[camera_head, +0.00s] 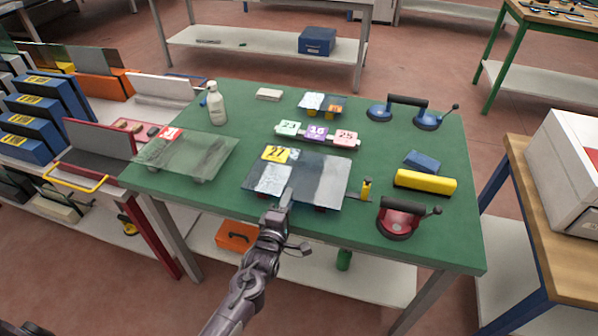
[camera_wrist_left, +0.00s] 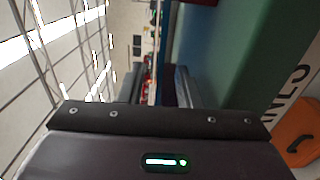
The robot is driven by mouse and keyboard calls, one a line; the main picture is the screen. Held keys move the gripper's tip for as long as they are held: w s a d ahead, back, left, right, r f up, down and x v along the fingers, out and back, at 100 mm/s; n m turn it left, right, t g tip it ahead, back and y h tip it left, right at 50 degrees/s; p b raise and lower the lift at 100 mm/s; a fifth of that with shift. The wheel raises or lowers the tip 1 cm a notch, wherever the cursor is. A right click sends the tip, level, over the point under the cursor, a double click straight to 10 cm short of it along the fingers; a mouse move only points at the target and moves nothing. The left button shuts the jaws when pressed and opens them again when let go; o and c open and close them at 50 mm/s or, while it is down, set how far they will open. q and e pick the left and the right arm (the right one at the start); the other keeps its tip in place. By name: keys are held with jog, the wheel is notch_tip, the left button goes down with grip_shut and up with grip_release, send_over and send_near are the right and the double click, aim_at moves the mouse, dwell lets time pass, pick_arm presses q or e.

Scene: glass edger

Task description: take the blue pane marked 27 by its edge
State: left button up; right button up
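The pane marked 27 (camera_head: 325,178) lies flat and raised on small dark red blocks near the front middle of the green table in the head view. It looks grey-blue with pale reflections and has a yellow 27 label (camera_head: 275,153). My left gripper (camera_head: 286,197) is at the pane's front edge, left of its middle. In the left wrist view its two fingers stand apart, with a gap between them (camera_wrist_left: 159,80). My right gripper is not in view.
A clear pane with a red label (camera_head: 190,155) lies to the left. Number cards (camera_head: 317,133) stand behind. A red suction lifter (camera_head: 398,220), yellow block (camera_head: 425,182) and blue block (camera_head: 421,160) are at right. A white bottle (camera_head: 217,105) stands at back left.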

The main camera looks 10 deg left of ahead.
pick_arm(q)
jog(key=shift+c, duration=0.4)
grip_shut()
dwell(0.9)
jog(key=shift+w+r, duration=0.1)
jog(key=shift+r, duration=0.05)
